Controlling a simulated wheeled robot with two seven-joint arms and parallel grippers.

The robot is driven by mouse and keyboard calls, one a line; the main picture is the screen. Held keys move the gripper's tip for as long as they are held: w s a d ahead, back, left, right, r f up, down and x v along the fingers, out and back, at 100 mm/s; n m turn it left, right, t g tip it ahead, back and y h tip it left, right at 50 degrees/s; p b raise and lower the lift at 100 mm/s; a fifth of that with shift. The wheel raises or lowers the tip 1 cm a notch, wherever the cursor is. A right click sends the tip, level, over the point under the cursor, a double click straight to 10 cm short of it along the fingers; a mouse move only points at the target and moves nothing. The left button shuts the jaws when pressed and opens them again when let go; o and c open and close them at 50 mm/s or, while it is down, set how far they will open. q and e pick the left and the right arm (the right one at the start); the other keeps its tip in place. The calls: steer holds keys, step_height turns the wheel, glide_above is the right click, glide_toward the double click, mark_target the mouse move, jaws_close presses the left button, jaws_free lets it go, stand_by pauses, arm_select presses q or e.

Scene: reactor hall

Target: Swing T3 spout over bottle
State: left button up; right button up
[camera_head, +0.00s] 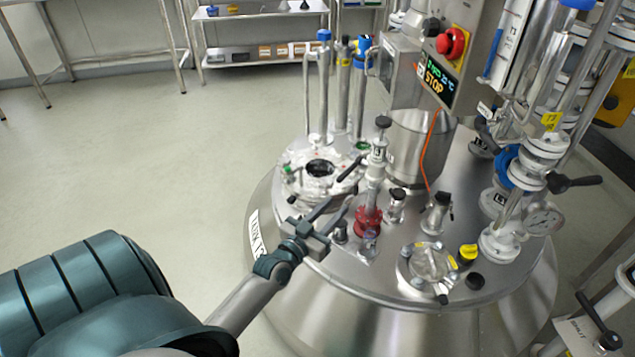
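A slim steel valve assembly (377,165) with a black top knob, a small label and a black lever (350,174) stands on the reactor lid. The label's text is too small to read surely, so I cannot tell whether this is the T3 spout. A red collar (367,219) is at its foot, with a small clear part (370,241) below. My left gripper (338,207) is left of the red collar, below the lever. Its two fingers are apart and nothing shows between them. I cannot make out a bottle. My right gripper is not in view.
The round steel lid (385,274) is crowded with fittings. An open port (320,168) is behind my gripper. A control box (452,50) with a red button and an orange cable stands behind. Pipes (508,200) rise at right. Floor (130,165) at left is clear.

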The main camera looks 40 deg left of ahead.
arm_select(q)
steer(key=s, duration=0.6)
steer(key=shift+s+d, duration=0.2)
steer(key=shift+s, duration=0.1)
